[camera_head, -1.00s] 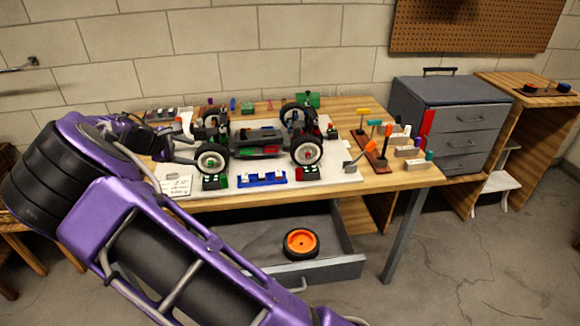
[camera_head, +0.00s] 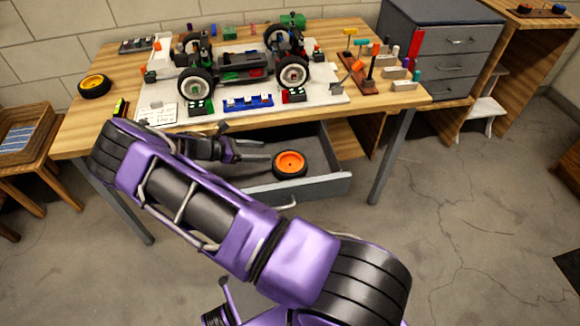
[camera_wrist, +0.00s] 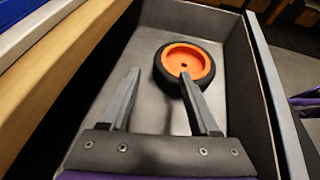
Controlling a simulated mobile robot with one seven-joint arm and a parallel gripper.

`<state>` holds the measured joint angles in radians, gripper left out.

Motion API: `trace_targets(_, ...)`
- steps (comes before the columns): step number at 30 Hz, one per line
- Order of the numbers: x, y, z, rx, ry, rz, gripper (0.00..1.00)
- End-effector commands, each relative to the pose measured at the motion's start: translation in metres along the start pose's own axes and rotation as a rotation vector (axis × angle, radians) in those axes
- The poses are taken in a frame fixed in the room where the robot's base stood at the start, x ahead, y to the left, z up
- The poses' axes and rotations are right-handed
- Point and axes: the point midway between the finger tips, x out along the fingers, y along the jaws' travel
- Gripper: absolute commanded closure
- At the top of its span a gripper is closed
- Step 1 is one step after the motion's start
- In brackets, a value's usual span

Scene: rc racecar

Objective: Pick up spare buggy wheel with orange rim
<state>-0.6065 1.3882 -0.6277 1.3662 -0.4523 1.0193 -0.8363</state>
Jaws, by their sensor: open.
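The spare buggy wheel (camera_head: 290,164) has a black tyre and an orange rim. It lies flat in the open grey drawer (camera_head: 315,187) under the workbench. In the wrist view the wheel (camera_wrist: 184,62) is ahead of the fingertips, towards the right finger. My gripper (camera_head: 270,163) is open and empty, at the drawer just left of the wheel. In the wrist view the fingers of my gripper (camera_wrist: 160,76) are wide apart, and the right fingertip overlaps the wheel's near edge in the picture; I cannot tell whether they touch.
The workbench (camera_head: 72,138) overhangs the drawer at the back.

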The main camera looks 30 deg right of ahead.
Motion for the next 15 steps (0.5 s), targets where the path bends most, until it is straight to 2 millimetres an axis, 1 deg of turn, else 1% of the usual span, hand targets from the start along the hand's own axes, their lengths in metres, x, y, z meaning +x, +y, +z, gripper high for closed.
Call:
trace_targets(1, 0.008, 0.0, 0.0, 0.0, -0.001, -0.002, 0.38)
trace_targets(3, 0.015, 0.0, 0.0, 0.0, 0.0, -0.001, 0.38)
trace_targets(8, 0.024, 0.0, 0.0, 0.0, -0.001, 0.0, 0.38)
trace_targets(11, 0.037, -0.001, -0.001, 0.0, -0.002, -0.001, 0.38)
trace_targets(15, 0.058, -0.001, -0.001, 0.0, -0.001, -0.001, 0.38)
